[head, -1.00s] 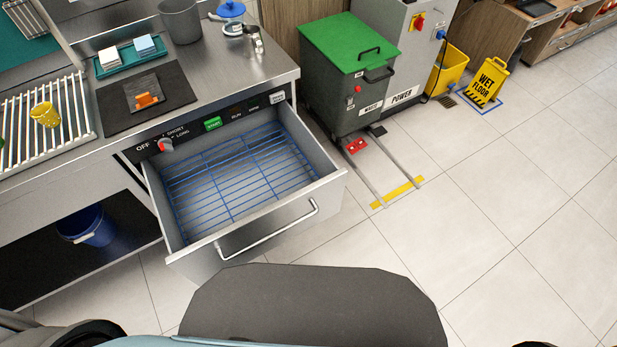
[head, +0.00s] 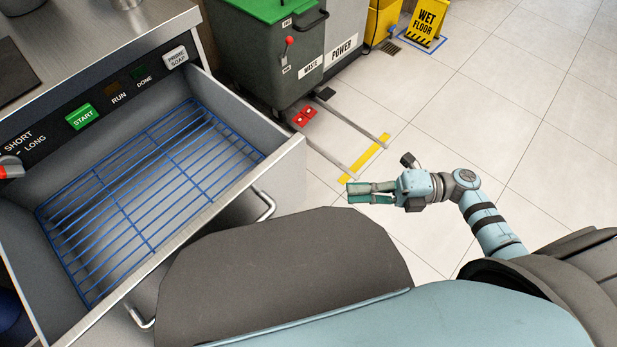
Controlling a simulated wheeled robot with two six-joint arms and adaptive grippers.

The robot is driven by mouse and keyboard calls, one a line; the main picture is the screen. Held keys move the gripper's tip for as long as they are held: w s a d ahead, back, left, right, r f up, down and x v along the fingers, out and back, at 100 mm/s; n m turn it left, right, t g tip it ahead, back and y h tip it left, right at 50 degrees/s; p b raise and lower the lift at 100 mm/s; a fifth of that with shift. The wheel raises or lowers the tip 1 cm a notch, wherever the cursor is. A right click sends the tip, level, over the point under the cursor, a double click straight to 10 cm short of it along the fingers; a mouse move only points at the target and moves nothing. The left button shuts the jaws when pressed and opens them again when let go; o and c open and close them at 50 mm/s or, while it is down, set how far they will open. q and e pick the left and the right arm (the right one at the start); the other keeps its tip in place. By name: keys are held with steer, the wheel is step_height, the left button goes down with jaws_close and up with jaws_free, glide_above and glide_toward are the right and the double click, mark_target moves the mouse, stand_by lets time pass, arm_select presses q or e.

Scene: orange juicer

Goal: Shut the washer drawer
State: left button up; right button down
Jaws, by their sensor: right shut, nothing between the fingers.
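The washer drawer (head: 285,172) is pulled open at the left of the head view. It is a grey metal box with a blue wire rack (head: 150,185) in it, and the rack is empty. Its bar handle (head: 266,205) is on the front face, partly hidden behind my own body. My right gripper (head: 350,193) is shut and empty, to the right of the drawer front and apart from it, over the floor. My left gripper is not in view.
The washer panel (head: 83,117) with its green start button is behind the drawer. A green-lidded waste bin (head: 275,60) stands behind right, with floor rails and a yellow stop strip (head: 364,162). A wet floor sign (head: 427,25) is farther back. The floor at right is clear.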

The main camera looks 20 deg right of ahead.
glide_toward(283, 180)
steer(key=s+a, duration=0.2)
steer(key=a, duration=0.1)
steer(key=w, duration=0.1)
steer(key=w+a, duration=0.1)
steer(key=shift+w+a+b, duration=0.35)
steer(key=shift+w+b, duration=0.05)
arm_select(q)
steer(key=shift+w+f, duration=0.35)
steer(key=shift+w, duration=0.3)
